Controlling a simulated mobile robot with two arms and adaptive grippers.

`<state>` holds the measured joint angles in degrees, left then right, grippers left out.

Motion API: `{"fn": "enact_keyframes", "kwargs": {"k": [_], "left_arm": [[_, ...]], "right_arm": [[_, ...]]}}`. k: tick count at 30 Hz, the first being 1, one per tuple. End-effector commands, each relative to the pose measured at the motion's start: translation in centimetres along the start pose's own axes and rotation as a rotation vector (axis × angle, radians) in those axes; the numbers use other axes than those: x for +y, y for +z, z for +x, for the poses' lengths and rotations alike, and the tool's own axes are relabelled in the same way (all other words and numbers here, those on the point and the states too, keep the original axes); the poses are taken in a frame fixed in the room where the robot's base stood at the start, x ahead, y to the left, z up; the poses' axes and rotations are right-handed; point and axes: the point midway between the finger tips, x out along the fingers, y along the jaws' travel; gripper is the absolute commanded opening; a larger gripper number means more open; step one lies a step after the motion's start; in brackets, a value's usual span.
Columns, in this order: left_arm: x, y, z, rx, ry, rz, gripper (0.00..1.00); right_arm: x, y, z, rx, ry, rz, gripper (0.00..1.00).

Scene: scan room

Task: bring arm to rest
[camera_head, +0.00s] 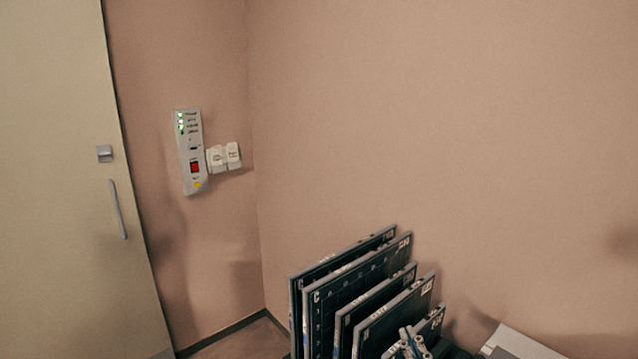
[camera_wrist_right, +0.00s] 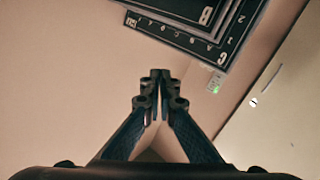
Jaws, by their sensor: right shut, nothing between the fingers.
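My right gripper (camera_wrist_right: 160,78) points up the middle of the right wrist view. Its two fingers meet at the tips with nothing between them. In the head view a small part of the right gripper (camera_head: 412,345) shows at the bottom edge, in front of the dark panels. The rest of that arm is mostly out of the picture. My left gripper is in neither view.
Several dark upright panels (camera_head: 358,280) with pale edges stand in a row; they also show in the right wrist view (camera_wrist_right: 190,38). A control box (camera_head: 190,152) and switches (camera_head: 224,157) are on the wall beside a door (camera_head: 55,200). A white object (camera_head: 515,343) is bottom right.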

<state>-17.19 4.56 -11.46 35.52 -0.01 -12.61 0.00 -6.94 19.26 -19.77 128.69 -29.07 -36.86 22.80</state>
Motion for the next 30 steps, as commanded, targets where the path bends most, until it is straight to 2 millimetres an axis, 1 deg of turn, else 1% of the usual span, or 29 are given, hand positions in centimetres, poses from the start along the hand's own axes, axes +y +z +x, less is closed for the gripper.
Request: {"fn": "enact_keyframes", "kwargs": {"k": [1, 2, 3, 5, 6, 8, 9, 11, 12, 14, 15, 17, 18, 20, 21, 26, 29, 30], "left_arm": [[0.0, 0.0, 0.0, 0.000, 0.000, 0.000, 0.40], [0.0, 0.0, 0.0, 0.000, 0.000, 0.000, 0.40], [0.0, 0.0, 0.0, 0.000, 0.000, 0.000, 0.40], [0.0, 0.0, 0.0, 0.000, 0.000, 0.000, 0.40], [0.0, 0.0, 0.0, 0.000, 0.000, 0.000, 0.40], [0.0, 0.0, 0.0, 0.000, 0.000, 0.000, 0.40], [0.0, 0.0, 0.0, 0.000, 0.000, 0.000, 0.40], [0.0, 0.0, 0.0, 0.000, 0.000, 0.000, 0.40], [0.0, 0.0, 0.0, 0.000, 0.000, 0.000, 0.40], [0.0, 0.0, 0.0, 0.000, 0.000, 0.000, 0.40], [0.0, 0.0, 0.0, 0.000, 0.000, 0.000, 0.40], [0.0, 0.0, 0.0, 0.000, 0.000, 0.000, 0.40], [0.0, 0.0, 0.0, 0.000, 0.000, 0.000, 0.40], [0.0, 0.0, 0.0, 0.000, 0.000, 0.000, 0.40], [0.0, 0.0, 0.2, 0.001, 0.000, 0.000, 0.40], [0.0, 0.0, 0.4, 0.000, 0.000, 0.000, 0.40], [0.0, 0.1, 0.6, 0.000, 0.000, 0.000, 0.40], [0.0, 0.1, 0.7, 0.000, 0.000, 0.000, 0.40]], "right_arm": [[0.2, 3.7, -1.5, -0.132, 0.014, 0.038, 0.00], [0.2, 5.8, -2.5, -0.209, 0.019, 0.055, 0.00], [0.1, 8.4, -4.0, -0.309, 0.018, 0.075, 0.00], [-0.4, 12.0, -6.6, -0.454, 0.008, 0.101, 0.00], [-0.8, 14.1, -8.4, -0.542, -0.005, 0.114, 0.00], [-1.5, 16.7, -11.2, -0.661, -0.028, 0.131, 0.00], [-2.0, 18.1, -12.9, -0.732, -0.047, 0.141, 0.00], [-2.8, 19.8, -15.5, -0.827, -0.077, 0.153, 0.00], [-3.3, 20.7, -17.2, -0.885, -0.098, 0.160, 0.00], [-4.1, 21.9, -19.6, -0.964, -0.131, 0.170, 0.00], [-4.5, 22.5, -21.1, -1.012, -0.152, 0.176, 0.00], [-5.3, 23.3, -23.4, -1.083, -0.188, 0.184, 0.00], [-5.8, 23.7, -25.1, -1.129, -0.212, 0.190, 0.00], [-6.5, 24.1, -27.4, -1.195, -0.252, 0.198, 0.00], [-6.9, 25.3, -27.0, -1.201, -0.256, 0.194, 0.00], [-8.4, 29.7, -25.7, -1.214, -0.257, 0.191, 0.00], [-9.5, 32.8, -25.3, -1.227, -0.261, 0.189, 0.00], [-9.9, 34.2, -25.1, -1.232, -0.263, 0.188, 0.00]]}}
